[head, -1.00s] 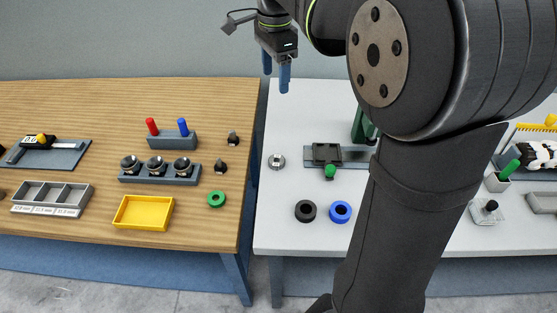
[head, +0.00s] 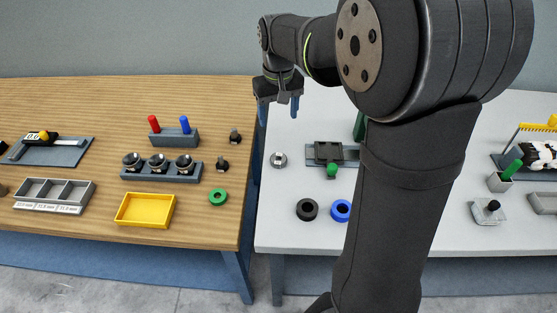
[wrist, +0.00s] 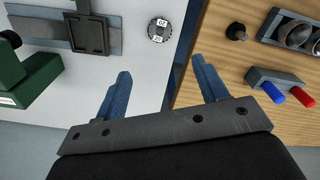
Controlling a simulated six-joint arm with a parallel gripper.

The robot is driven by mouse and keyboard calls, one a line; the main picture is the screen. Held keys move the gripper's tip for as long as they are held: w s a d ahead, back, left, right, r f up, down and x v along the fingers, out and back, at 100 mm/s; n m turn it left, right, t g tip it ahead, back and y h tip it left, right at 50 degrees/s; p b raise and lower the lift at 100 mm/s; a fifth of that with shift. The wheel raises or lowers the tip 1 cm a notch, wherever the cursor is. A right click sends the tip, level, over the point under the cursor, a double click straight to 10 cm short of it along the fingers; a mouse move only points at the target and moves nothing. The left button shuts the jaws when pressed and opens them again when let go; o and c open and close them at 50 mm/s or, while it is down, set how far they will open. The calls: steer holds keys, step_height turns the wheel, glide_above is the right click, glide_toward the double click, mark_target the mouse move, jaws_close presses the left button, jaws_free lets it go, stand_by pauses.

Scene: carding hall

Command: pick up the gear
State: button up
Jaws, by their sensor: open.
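The gear (head: 278,159) is a small, round, grey metal piece lying flat on the white table, near its left edge. In the wrist view the gear (wrist: 158,30) shows a toothed rim and a pale marked face, beyond the fingertips and roughly centred between them. My gripper (head: 278,111) has two blue fingers spread apart with nothing between them. It hangs above the back of the white table, behind the gear and apart from it. Both fingers of my gripper (wrist: 161,68) also show in the wrist view.
A dark fixture plate (head: 328,152) with a green knob lies right of the gear. Black (head: 307,209) and blue (head: 341,210) rings lie in front. The wooden table (head: 60,110) stands left across a narrow gap, with dark pegs (head: 222,165) near its edge.

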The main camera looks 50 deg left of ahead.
mark_target(279, 155)
step_height(279, 155, down, 16)
steer(key=shift+f, duration=0.1)
stand_by(0.5)
steer(key=shift+c, duration=0.3)
steer(key=c, duration=1.1)
